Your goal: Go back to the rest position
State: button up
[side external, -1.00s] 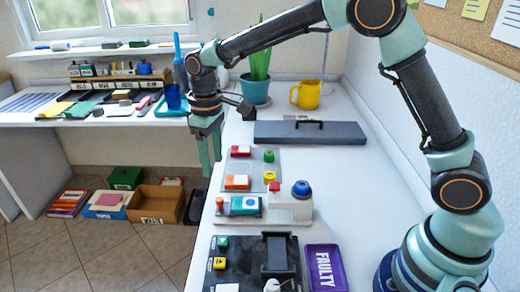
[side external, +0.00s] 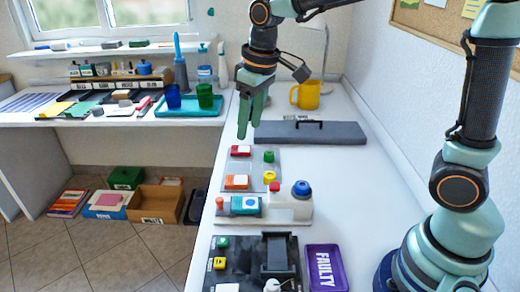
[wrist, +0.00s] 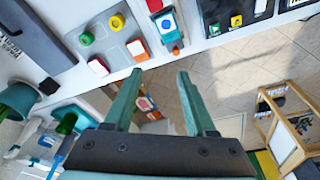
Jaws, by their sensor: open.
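My gripper (side external: 248,130) hangs fingers-down above the back left part of the white table, near the grey tray of coloured blocks (side external: 262,180). In the wrist view my gripper (wrist: 160,78) shows two green fingers spread apart with nothing between them. Past the fingertips lie the tiled floor and the table edge.
A grey lidded box with a handle (side external: 310,133), a yellow mug (side external: 306,95) and a blue-capped white block (side external: 290,205) stand on the table. A black station (side external: 240,265) and a purple FAULTY tray (side external: 326,268) are in front. A teal tray (side external: 190,112) holds cups at left.

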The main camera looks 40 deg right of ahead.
jog(key=s+d+m+t, duration=0.1)
jog(key=s+d, duration=0.2)
jog(key=s, duration=0.3)
jog(key=s+d+r+m+t, duration=0.1)
jog(key=s+d+m+t, duration=0.1)
jog(key=s+d, duration=0.2)
jog(key=shift+s+d+r, duration=0.15)
jog(key=shift+s+d, duration=0.05)
jog(key=shift+s, duration=0.85)
